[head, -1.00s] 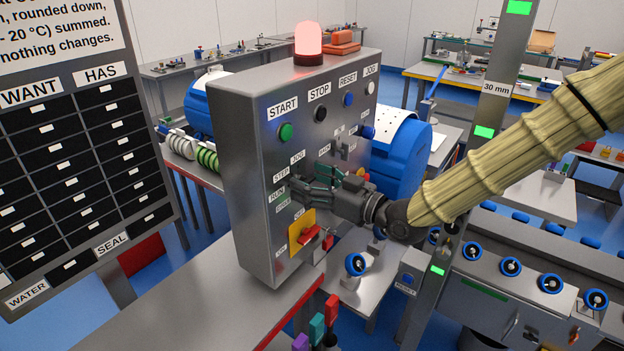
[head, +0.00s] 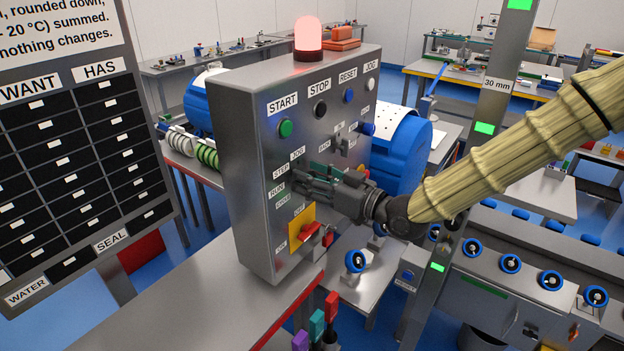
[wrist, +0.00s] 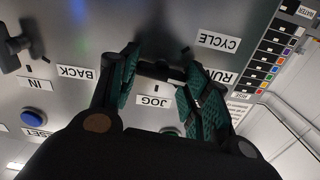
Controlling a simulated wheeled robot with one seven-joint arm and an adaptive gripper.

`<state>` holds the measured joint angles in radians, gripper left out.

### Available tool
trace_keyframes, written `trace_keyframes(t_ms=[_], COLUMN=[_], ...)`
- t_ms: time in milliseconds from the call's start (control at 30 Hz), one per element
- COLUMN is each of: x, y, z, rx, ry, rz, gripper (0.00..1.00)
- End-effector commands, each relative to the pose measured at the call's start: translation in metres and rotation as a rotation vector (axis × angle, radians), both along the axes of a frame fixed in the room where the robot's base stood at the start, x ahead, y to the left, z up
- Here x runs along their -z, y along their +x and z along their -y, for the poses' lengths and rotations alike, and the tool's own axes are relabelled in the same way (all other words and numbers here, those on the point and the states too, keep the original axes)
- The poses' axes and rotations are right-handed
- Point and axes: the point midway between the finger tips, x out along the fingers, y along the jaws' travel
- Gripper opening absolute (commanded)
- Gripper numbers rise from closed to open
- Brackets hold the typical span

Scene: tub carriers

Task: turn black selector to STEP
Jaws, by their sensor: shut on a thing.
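The black selector (wrist: 160,70) is on the front of the grey control box (head: 245,190). In the wrist view it shows as a dark bar between my green-padded fingers. My gripper (wrist: 160,72) is shut on it; in the head view my gripper (head: 302,178) hides the selector. The STEP label (head: 281,170) shows left of my fingers in the head view, with JOG (head: 297,153) above and RUN (head: 277,188) below. STEP is not visible in the wrist view, where JOG (wrist: 154,101), RUN (wrist: 219,76) and CYCLE (wrist: 219,42) appear inverted. I cannot tell which label the selector points to.
A red switch on a yellow plate (head: 296,226) sits just below my gripper. START (head: 286,128), STOP and other buttons are above. Another black handle (wrist: 14,46) stands near the BACK and IN labels. Coloured levers (head: 317,325) rise in front of the box.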

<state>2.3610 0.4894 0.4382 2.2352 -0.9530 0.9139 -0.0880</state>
Motion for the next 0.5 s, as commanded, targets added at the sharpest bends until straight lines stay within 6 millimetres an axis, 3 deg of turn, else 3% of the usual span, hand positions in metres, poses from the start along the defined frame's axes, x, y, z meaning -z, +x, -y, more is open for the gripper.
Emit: trace_keyframes(t_ms=[500], x=[0.0015], y=[0.0019], z=[0.0016], rx=[0.0], ry=[0.248], rz=[-0.338], gripper=[0.23])
